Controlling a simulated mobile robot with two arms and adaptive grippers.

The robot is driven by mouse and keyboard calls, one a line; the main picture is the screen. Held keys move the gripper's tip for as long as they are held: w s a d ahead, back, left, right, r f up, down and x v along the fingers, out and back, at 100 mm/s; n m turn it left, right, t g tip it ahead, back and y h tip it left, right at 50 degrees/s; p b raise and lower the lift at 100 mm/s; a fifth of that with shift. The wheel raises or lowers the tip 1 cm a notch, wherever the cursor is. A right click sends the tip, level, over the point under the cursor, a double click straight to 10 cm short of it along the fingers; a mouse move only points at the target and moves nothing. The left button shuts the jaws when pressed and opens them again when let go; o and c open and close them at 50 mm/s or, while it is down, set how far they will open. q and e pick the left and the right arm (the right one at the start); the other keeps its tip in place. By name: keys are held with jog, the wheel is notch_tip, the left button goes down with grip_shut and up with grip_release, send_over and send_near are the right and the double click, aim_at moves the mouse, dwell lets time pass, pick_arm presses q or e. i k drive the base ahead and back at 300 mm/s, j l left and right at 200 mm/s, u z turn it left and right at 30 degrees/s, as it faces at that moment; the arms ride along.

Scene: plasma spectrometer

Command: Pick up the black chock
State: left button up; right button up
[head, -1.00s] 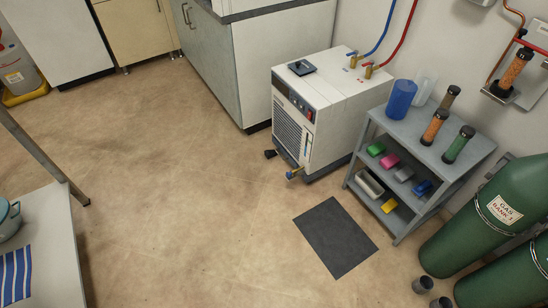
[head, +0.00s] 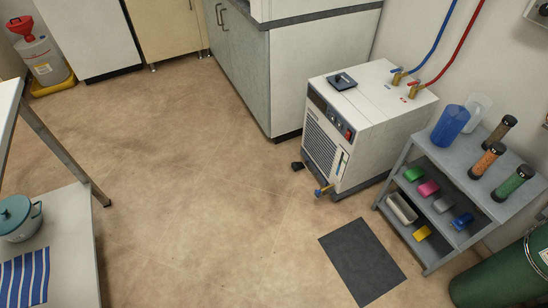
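A small black chock (head: 297,166) lies on the floor at the lower left front corner of the white chiller unit (head: 365,105). It seems to be against or very close to the unit's base; I cannot tell if it touches. A flat black piece (head: 342,81) lies on top of the unit. Neither of my grippers is in view.
A grey shelf cart (head: 480,170) with bottles, cylinders and coloured blocks stands right of the chiller. A dark mat (head: 362,260) lies in front. A green gas cylinder (head: 500,275) is at lower right, a white table (head: 70,250) at left. The middle floor is clear.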

aim_at(296, 166)
jog(key=i+j+u, duration=0.25)
jog(key=i, duration=0.35)
jog(key=i+j+u, duration=0.25)
jog(key=i, duration=0.35)
jog(key=i+j+u, duration=0.1)
jog(key=i+u, duration=0.2)
jog(key=i, duration=0.3)
jog(key=i+z, duration=0.4)
jog(key=i+j+z, duration=0.2)
jog(key=z, duration=0.25)
jog(key=i+j+z, duration=0.25)
jog(key=z, duration=0.15)
jog(key=i+j+z, duration=0.4)
jog(key=k+l, duration=0.05)
jog(key=k, duration=0.05)
